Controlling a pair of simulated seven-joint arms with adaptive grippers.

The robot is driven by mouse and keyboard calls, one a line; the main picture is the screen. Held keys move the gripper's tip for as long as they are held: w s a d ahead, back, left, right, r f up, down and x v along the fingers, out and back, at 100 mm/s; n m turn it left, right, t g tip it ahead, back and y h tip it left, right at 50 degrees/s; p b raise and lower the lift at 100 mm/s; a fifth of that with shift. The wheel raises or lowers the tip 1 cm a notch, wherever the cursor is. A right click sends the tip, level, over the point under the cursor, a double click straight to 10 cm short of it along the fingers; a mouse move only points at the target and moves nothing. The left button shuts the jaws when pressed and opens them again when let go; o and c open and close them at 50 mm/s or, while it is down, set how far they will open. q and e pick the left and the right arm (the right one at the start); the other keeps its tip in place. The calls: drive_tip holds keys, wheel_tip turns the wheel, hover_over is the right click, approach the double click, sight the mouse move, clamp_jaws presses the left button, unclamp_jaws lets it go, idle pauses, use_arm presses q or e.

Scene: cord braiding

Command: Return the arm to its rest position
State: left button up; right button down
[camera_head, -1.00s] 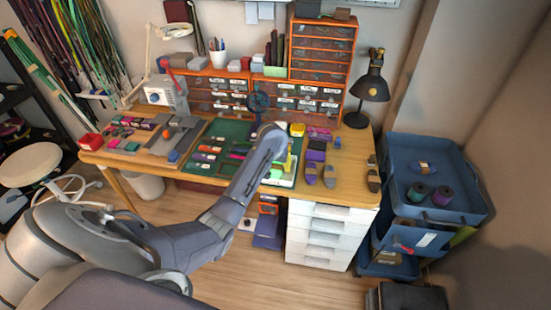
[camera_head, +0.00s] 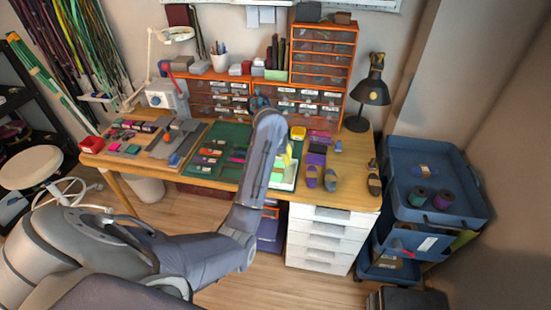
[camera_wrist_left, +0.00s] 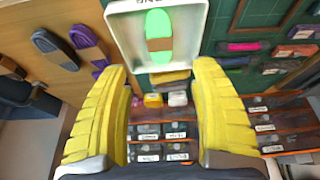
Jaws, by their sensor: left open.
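My left arm reaches in from the left over the workbench (camera_head: 355,190). My left gripper is mostly hidden behind its own arm in the head view, with a yellow finger (camera_head: 287,156) showing. In the left wrist view the two yellow fingers of my left gripper (camera_wrist_left: 163,95) stand wide apart with nothing between them. Beyond them is a white tray (camera_wrist_left: 190,40) with a bright green cord bundle (camera_wrist_left: 159,38) banded in brown. The tray also shows in the head view (camera_head: 291,182), partly hidden by my arm. My right gripper is not in view.
Orange drawer units (camera_head: 324,60) stand along the bench's back. A black lamp (camera_head: 371,90) stands at the back right. A green mat (camera_head: 226,135) with several cord bundles lies mid-bench. A blue cart (camera_head: 432,165) stands to the right, with white drawers (camera_head: 320,240) under the bench.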

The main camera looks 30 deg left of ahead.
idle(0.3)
use_arm(q)
drive_tip(key=s+d+f+m+t+y, duration=0.1)
drive_tip(key=s+d+f+m, duration=0.2)
drive_tip(key=s, duration=0.5)
drive_tip(key=s+f+m+y, duration=0.15)
drive_tip(key=s+f, duration=0.25)
drive_tip(key=s, duration=0.5)
drive_tip(key=s+d+f+m+t, duration=0.1)
drive_tip(key=s+d+f+m, duration=0.2)
drive_tip(key=s, duration=0.5)
drive_tip(key=s+d+r+m+t, duration=0.15)
drive_tip(key=s+m, duration=0.25)
drive_tip(key=s, duration=0.5)
drive_tip(key=s+d+f+g+h, duration=0.1)
drive_tip(key=d+f, duration=0.1)
drive_tip(key=f, duration=0.9)
drive_tip(key=s+d+f+g+h, duration=0.1)
drive_tip(key=s+d+f, duration=0.1)
drive_tip(key=f, duration=0.9)
drive_tip(key=s+d+f+g+h, duration=0.1)
drive_tip(key=d+f+g, duration=0.15)
drive_tip(key=f, duration=0.85)
drive_tip(key=s+f+n+g+h, duration=0.1)
drive_tip(key=s+f+n, duration=0.2)
drive_tip(key=s+f, duration=1.5)
drive_tip(key=shift+s+g, duration=0.4)
drive_tip(key=shift+s, duration=0.65)
drive_tip(key=shift+d, duration=0.1)
